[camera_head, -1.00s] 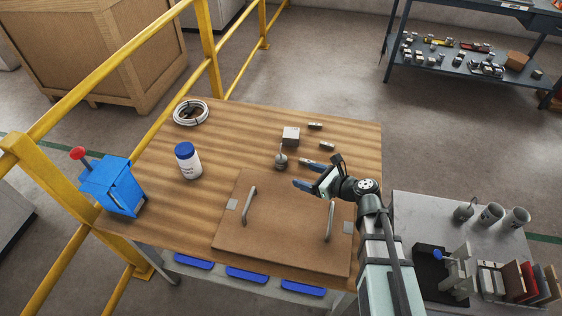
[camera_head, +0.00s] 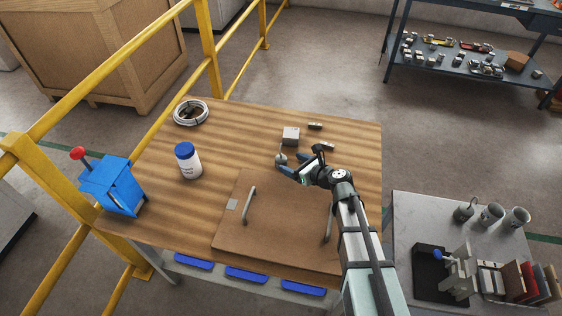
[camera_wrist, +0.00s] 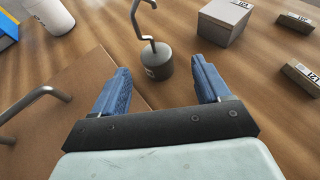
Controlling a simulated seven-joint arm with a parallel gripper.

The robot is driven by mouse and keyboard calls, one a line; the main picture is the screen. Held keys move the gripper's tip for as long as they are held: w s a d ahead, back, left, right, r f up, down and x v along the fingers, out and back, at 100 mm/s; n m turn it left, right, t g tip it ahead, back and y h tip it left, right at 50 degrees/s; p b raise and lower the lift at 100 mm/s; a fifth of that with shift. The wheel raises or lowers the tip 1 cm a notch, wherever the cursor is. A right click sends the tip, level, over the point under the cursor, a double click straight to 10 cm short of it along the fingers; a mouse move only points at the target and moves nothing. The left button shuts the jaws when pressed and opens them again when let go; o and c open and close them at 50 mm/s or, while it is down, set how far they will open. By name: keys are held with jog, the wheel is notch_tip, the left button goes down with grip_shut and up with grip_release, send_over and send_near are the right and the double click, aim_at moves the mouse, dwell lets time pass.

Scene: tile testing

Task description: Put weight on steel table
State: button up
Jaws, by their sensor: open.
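The weight is a small grey cylinder with a hooked rod on top (camera_head: 281,160). It stands upright on the wooden table (camera_head: 345,130), and in the wrist view the weight (camera_wrist: 158,62) sits just beyond and between my blue fingertips. My gripper (camera_head: 284,170) is open and empty, close to the weight on its near side; it also shows in the wrist view (camera_wrist: 160,80). The grey steel table (camera_head: 408,212) stands at the right with a similar hooked weight (camera_head: 463,210) on it.
A grey block (camera_head: 291,135) and small labelled bars (camera_head: 315,126) lie behind the weight. A brown board with handles (camera_head: 275,215) lies in front. A white bottle with blue lid (camera_head: 188,161) is at left. Cups (camera_head: 490,215) and a black stand (camera_head: 432,272) occupy parts of the steel table.

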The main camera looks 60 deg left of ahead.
aim_at(285, 162)
jog(key=shift+s+f+x, duration=0.1)
jog(key=shift+x, duration=1.2)
jog(key=shift+s+f+x, duration=0.15)
jog(key=shift+x, duration=1.15)
jog(key=shift+d, duration=0.2)
jog(key=shift+c, duration=0.2)
grip_shut()
